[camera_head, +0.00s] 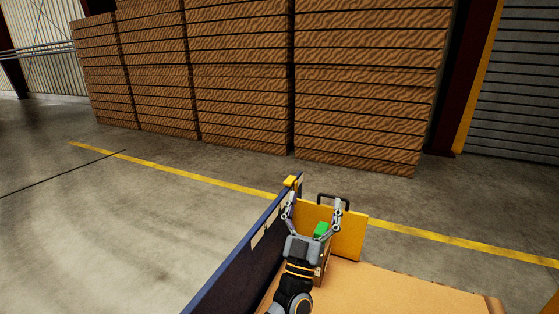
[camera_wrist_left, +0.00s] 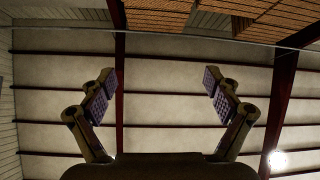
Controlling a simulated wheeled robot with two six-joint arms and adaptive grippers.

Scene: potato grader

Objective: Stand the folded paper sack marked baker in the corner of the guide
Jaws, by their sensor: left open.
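My left gripper (camera_head: 316,194) is open, its two fingers spread apart and pointing up the head view. In the left wrist view the open fingers (camera_wrist_left: 158,80) have nothing between them. The guide shows as a long blue side wall (camera_head: 235,265) and a yellow plate (camera_head: 350,237) meeting near the gripper. A small green patch (camera_head: 321,230) and a narrow brown piece beside it show behind the gripper, in front of the yellow plate. They may belong to the folded sack, but my gripper hides most of them and no marking is readable. My right gripper is not in view.
A tan work surface (camera_head: 400,290) spreads right of my arm and looks clear. A black handle-like bar (camera_head: 333,197) stands by the yellow plate's top edge. Tall brown stacks (camera_head: 365,80) stand beyond, across a floor with a yellow line (camera_head: 190,173).

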